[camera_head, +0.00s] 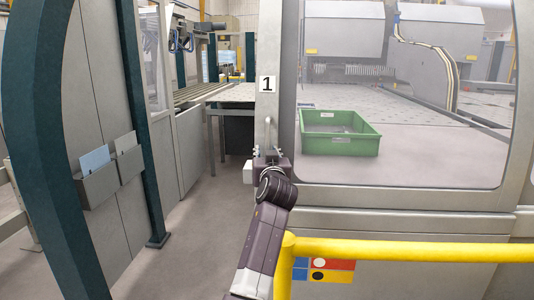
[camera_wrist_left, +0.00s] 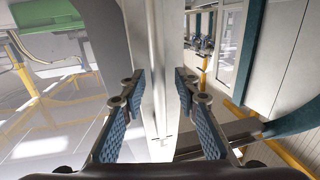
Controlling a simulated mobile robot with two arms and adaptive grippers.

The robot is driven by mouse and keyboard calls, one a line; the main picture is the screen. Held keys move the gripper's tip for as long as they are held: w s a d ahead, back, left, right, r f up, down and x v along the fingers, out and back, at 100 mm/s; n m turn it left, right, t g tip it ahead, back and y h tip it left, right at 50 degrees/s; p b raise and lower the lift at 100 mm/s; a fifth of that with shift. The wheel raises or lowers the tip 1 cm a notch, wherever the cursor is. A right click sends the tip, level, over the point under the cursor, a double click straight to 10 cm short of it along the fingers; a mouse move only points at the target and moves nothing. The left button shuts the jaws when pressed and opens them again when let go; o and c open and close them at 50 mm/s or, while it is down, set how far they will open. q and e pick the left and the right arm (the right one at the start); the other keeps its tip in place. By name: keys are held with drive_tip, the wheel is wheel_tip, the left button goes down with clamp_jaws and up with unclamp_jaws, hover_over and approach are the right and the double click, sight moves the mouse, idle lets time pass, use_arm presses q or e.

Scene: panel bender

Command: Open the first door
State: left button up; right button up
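The first door is a grey-framed panel (camera_head: 289,90) with a large window, marked by a "1" label (camera_head: 267,84) on its left edge. A slim upright handle (camera_head: 267,128) sits on that edge below the label. My left gripper (camera_head: 268,158) is at the edge, at the lower end of the handle. In the left wrist view, the gripper's blue-padded fingers (camera_wrist_left: 158,90) are spread, with the pale upright door edge (camera_wrist_left: 170,45) seen between them. I cannot tell whether they touch the handle. The door looks shut. My right gripper is not in view.
A yellow rail (camera_head: 410,249) runs in front of the door at lower right. A green crate (camera_head: 340,145) sits behind the window. A dark teal post (camera_head: 38,130) and grey cabinet stand at left. The floor (camera_head: 190,225) between is clear.

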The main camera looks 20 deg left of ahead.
use_arm(q)
drive_tip(key=v, duration=0.7)
drive_tip(key=shift+s+d, duration=0.15)
drive_tip(key=shift+s, duration=0.1)
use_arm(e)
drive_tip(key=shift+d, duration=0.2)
use_arm(q)
drive_tip(key=shift+f, duration=0.15)
